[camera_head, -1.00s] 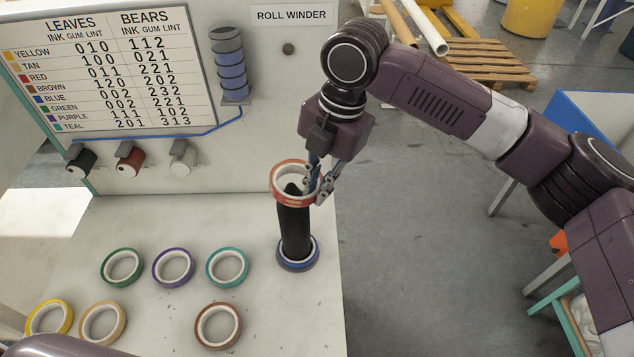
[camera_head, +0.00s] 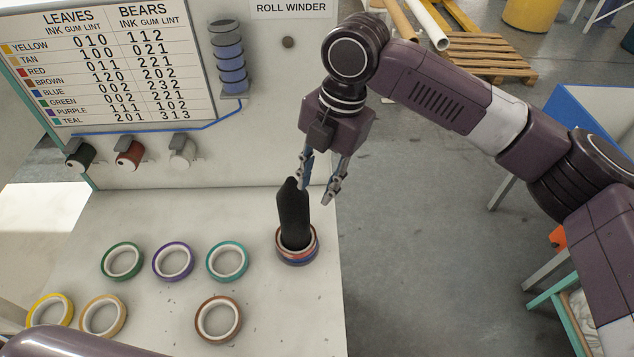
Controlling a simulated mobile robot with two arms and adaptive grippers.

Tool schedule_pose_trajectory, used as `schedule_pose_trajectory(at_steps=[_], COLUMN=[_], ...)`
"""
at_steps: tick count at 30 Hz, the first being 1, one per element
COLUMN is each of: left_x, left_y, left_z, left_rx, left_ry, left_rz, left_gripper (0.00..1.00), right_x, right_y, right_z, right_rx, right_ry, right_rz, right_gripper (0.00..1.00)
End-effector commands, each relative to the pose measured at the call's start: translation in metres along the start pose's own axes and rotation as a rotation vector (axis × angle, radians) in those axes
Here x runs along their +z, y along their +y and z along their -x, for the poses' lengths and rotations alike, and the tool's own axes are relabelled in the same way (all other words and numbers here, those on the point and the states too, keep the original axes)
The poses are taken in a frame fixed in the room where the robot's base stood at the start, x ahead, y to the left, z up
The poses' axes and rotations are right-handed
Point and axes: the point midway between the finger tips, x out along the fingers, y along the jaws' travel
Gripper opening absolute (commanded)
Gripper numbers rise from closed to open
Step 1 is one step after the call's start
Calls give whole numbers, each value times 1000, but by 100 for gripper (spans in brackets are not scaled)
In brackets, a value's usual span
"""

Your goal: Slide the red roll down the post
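The red roll (camera_head: 312,234) is around the black post (camera_head: 294,213) at its base, resting on top of the blue roll (camera_head: 298,262). The post stands upright near the table's right edge and its top is bare. My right gripper (camera_head: 317,194) is open and empty, beside and above the post's upper part, with its fingers pointing down. It is apart from the red roll. My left gripper is not in view; only part of my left arm shows at the lower left.
Green (camera_head: 122,261), purple (camera_head: 173,261), teal (camera_head: 227,261), yellow (camera_head: 50,312), tan (camera_head: 103,316) and brown (camera_head: 218,320) rolls lie flat on the table (camera_head: 270,310). A panel behind carries a chart (camera_head: 110,65) and small spools (camera_head: 129,154). Open floor lies to the right.

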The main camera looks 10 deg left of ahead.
Motion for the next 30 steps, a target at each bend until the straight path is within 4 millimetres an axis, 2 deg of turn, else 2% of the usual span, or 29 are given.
schedule_pose_trajectory(at_steps=[15, 21, 30], left_x=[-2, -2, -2], left_y=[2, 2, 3], left_z=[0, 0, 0], left_rx=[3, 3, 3], left_ry=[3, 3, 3], left_rz=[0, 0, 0], left_gripper=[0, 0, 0], right_x=[0, 0, 0], right_y=[1, 0, 0], right_z=[98, 113, 115], right_rx=[2, 0, 0], right_ry=[-1, 0, 0], right_rz=[0, 1, 0], right_gripper=[29, 29, 29])
